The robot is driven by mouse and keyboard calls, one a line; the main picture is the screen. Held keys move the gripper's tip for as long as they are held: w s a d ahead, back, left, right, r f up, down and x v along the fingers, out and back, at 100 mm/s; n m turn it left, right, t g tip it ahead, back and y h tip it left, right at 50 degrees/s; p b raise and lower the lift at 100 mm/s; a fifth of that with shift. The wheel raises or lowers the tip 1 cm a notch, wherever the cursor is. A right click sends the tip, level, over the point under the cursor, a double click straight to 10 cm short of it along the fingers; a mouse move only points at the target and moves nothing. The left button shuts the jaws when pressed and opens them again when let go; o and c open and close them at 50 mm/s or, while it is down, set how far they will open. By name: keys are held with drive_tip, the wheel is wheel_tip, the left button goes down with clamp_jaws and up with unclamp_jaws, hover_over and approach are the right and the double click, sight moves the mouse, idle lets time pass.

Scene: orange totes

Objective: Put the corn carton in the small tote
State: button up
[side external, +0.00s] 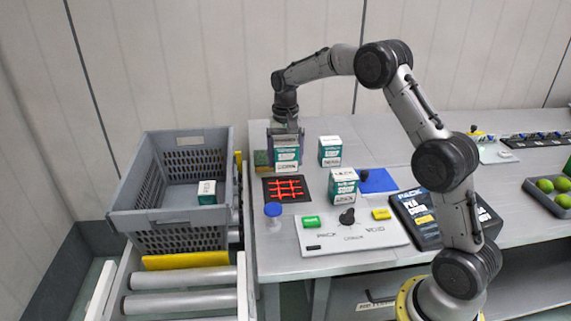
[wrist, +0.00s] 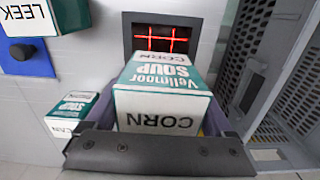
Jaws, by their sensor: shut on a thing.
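The corn carton (wrist: 165,95), white and teal with "CORN" on its end, is between my gripper's fingers in the wrist view. My gripper (side external: 286,150) is shut on it in the side view, with the carton (side external: 287,163) hanging upright below, close to the back of the black panel with red lines. Whether its base touches the table is hard to tell. The one tote in view is a grey slotted tote (side external: 150,222) left of the table; it also shows at the right of the wrist view (wrist: 248,55). One white and teal carton (side external: 207,192) stands inside it.
Two similar cartons stand on the table, one at the back (side external: 330,151) and one (side external: 343,187) nearer the front. The black panel with red lines (side external: 286,189), a blue-capped bottle (side external: 273,214) and a white button board (side external: 350,236) lie in front. Rollers (side external: 180,305) run before the tote.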

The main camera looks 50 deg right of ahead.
drive_tip(key=shift+r, duration=0.25)
